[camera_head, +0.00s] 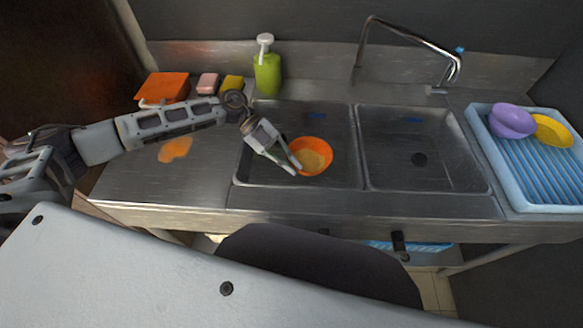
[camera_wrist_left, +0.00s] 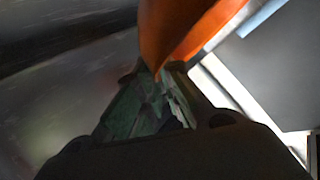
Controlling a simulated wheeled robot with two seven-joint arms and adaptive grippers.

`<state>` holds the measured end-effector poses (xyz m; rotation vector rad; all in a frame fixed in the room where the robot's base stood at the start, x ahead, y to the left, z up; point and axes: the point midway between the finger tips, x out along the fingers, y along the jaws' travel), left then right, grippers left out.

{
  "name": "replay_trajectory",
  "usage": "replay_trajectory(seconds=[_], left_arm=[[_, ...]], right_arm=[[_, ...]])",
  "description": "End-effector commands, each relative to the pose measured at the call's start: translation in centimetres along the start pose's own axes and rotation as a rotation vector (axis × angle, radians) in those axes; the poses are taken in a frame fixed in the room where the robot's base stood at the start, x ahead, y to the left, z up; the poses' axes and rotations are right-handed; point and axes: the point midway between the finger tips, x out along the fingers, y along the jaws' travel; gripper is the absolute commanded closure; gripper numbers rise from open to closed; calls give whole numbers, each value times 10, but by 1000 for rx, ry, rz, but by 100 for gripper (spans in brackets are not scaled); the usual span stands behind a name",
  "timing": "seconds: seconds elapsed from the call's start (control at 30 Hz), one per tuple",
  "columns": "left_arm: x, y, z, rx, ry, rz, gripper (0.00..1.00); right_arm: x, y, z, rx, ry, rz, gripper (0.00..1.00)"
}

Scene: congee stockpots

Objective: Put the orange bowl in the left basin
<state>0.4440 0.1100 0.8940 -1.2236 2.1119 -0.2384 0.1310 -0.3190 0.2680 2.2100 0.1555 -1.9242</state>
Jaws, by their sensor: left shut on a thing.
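The orange bowl (camera_head: 322,147) is over or in the left basin (camera_head: 265,176) in the head view, with a tan patch on its inside. My left gripper (camera_head: 293,165) is shut on the bowl's near left rim. In the left wrist view the orange bowl (camera_wrist_left: 185,30) rises from between the fingers of my left gripper (camera_wrist_left: 160,80). I cannot tell whether the bowl touches the basin floor. My right gripper is not in view.
The right basin (camera_head: 440,165) is empty. A blue drying rack (camera_head: 545,182) with a purple bowl (camera_head: 512,120) and a yellow bowl (camera_head: 552,131) stands at the right. A green soap bottle (camera_head: 267,74), sponges (camera_head: 208,83) and a faucet (camera_head: 410,38) are behind the basins.

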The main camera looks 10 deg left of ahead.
Motion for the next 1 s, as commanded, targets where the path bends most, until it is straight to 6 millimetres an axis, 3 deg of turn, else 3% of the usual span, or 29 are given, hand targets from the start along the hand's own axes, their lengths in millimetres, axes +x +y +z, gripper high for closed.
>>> replay_trajectory(seconds=[0.2,1.0], left_arm=[[10,9,15,0,0,0,100],[14,14,23,0,0,0,100]], right_arm=[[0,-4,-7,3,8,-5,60],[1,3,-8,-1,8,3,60]])
